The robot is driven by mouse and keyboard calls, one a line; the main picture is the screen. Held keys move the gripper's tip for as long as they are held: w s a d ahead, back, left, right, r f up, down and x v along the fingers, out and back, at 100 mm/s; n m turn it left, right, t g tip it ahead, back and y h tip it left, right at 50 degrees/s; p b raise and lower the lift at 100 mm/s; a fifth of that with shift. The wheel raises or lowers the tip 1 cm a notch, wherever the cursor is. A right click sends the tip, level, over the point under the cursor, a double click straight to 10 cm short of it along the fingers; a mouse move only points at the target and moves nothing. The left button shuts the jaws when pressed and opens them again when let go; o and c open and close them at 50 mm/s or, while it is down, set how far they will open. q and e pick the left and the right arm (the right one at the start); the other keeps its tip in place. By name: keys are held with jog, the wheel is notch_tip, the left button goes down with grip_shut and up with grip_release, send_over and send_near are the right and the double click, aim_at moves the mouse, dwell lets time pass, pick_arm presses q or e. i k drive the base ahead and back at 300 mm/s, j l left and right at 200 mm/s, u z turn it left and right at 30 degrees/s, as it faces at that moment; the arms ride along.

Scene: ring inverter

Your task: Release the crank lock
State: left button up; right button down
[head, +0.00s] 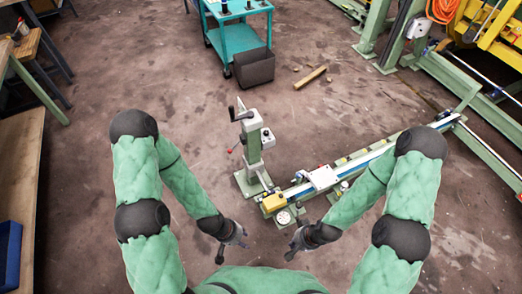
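A grey-green post (253,150) stands on the floor ahead of me. A crank with a black handle (241,114) is at its top. A thin lever with a red knob (230,151) sticks out to the left below the crank; I cannot tell whether it is the crank lock or how it is set. My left gripper (233,250) hangs low in front of the post, apart from it, with its fingers spread and empty. My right gripper (291,249) hangs to the right of it, also empty, its fingers seeming apart. Neither touches the post.
A long rail bench (375,158) with a yellow end block (273,203) runs right from the post's foot. A teal cart (238,38), a dark bin (254,67) and a wooden beam (311,77) are behind. A workbench (20,165) is at left. Floor left of the post is clear.

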aim_at(229, 151)
jog(key=j, duration=1.25)
jog(key=i+j+u, duration=0.1)
jog(key=u, duration=0.3)
jog(key=i+u, duration=0.15)
jog(key=u, duration=0.3)
jog(key=i+j, duration=0.05)
